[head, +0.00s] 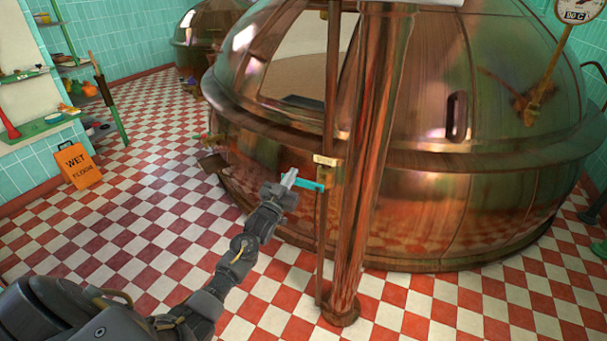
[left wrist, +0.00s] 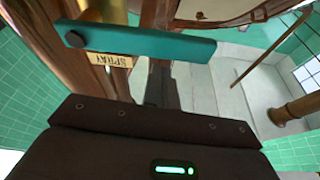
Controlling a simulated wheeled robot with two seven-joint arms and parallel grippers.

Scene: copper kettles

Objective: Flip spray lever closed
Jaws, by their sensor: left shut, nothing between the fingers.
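The teal spray lever (head: 308,185) sticks out to the left from a thin copper pipe (head: 325,235) beside the thick copper column. It lies nearly level. In the left wrist view the lever (left wrist: 140,42) crosses the upper part, with its dark pivot at the left end and a brass tag (left wrist: 110,60) reading SPRAY under it. My left gripper (head: 290,178) is shut and empty, close to the lever's free end. In the left wrist view its fingers (left wrist: 163,88) are seen beside the lever; I cannot tell whether they touch it. My right gripper is not in view.
The thick copper column (head: 372,150) stands just right of the lever, before a large copper kettle (head: 450,215). An orange wet-floor sign (head: 77,165) stands at the left. The checkered floor (head: 130,230) is clear between them.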

